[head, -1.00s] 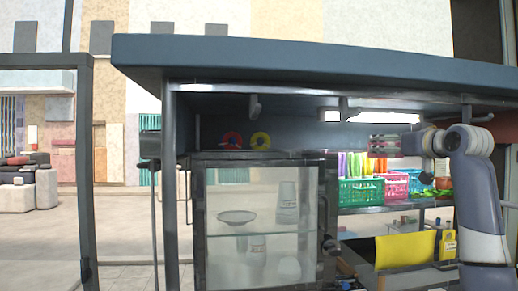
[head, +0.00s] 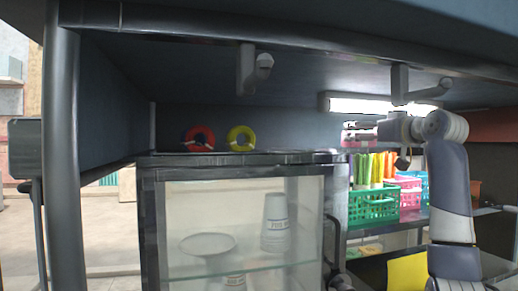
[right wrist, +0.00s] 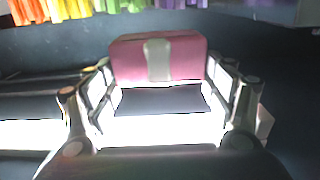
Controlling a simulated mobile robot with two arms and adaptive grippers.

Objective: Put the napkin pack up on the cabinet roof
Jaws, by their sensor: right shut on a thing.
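The napkin pack (right wrist: 125,62) is a pink pack with a pale grey patch, held between the fingers of my right gripper (right wrist: 160,88) in the right wrist view. In the head view the right gripper (head: 374,132) is shut on the pack (head: 354,133) just right of the glass cabinet and above the level of its roof (head: 275,158). The cabinet (head: 225,220) has a dark frame and glass front, with a bowl and stacked cups inside. My left gripper is not in view.
A red ring (head: 200,138) and a yellow ring (head: 241,138) show at the left of the cabinet roof; its right part looks clear. A lit lamp (head: 385,105) and metal brackets (head: 254,70) hang overhead. A green basket (head: 374,205) and a pink basket (head: 410,198) stand right.

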